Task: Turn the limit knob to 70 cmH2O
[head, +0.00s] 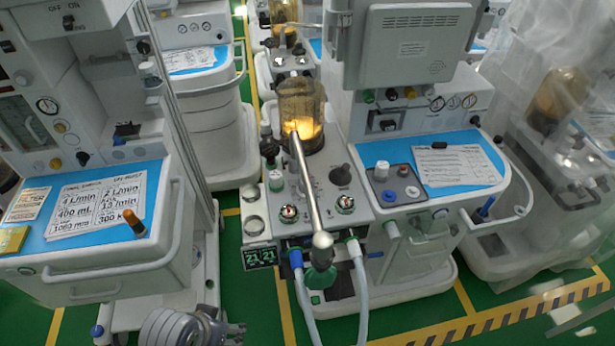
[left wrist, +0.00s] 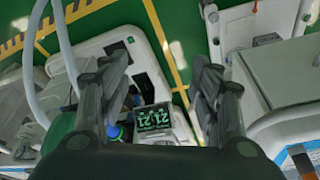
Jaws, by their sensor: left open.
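The middle breathing unit (head: 318,215) has a grey top with several controls. My left gripper (head: 222,329) is low at the bottom of the head view, left of and in front of this unit, apart from both knobs. In the left wrist view its fingers (left wrist: 155,92) are spread and empty, with the small "21 21" display (left wrist: 155,117) showing between them. My right gripper is not in view.
A metal tube (head: 308,190) slants across the unit's top between the two knobs. White hoses (head: 359,280) hang from its front. The left cart (head: 80,260) and right cart (head: 480,215) flank it. Green floor shows in front of the unit.

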